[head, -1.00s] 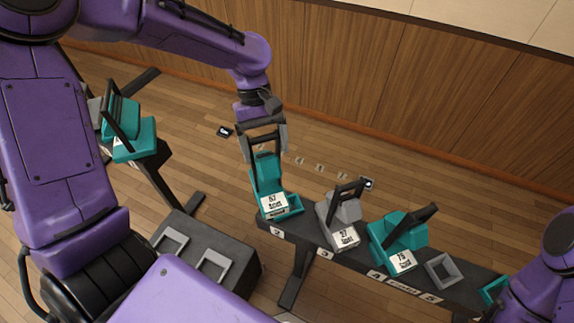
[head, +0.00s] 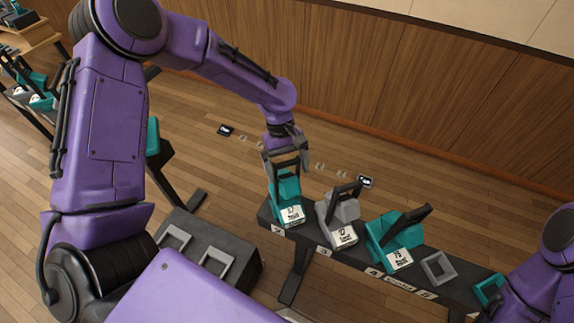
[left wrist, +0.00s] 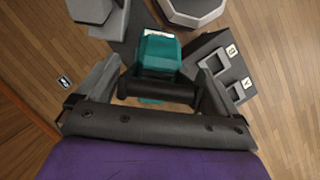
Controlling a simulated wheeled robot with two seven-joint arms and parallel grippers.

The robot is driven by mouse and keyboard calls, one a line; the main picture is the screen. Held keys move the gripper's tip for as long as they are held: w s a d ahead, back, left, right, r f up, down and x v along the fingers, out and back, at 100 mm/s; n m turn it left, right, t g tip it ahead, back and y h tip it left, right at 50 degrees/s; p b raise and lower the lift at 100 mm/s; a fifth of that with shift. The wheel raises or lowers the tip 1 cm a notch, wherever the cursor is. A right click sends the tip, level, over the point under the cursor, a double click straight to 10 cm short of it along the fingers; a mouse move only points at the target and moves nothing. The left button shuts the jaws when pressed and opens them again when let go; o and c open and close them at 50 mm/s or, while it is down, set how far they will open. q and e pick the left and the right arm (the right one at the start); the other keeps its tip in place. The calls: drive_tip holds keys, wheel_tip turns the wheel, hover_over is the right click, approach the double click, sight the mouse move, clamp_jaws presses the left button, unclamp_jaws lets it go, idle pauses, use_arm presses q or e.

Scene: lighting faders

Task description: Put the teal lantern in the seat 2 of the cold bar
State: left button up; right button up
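The teal lantern (head: 286,189), with a dark handle and a white label, is upright at the left end of the cold bar (head: 445,287), above the number 2 tag. Its base covers the seat there, so I cannot tell whether it is fully down in it. My left gripper (head: 287,164) is above the lantern, its fingers on both sides of the handle. In the left wrist view the gripper (left wrist: 160,85) spans the dark handle, with the teal body (left wrist: 158,52) beyond it. My right gripper is out of view; only its arm shows at right.
A grey lantern (head: 340,210) stands at seat 3, close to the right. Another teal lantern (head: 393,238) stands at seat 4. An empty grey seat frame (head: 438,268) follows. A dark stand (head: 225,245) with two empty frames is at lower left.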

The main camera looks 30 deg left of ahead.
use_arm(q)
drive_tip(key=shift+r, duration=0.1)
drive_tip(key=shift+w+a+r, duration=0.15)
drive_tip(key=shift+r, duration=0.15)
drive_tip(key=b+v, duration=0.2)
drive_tip(key=v, duration=0.9)
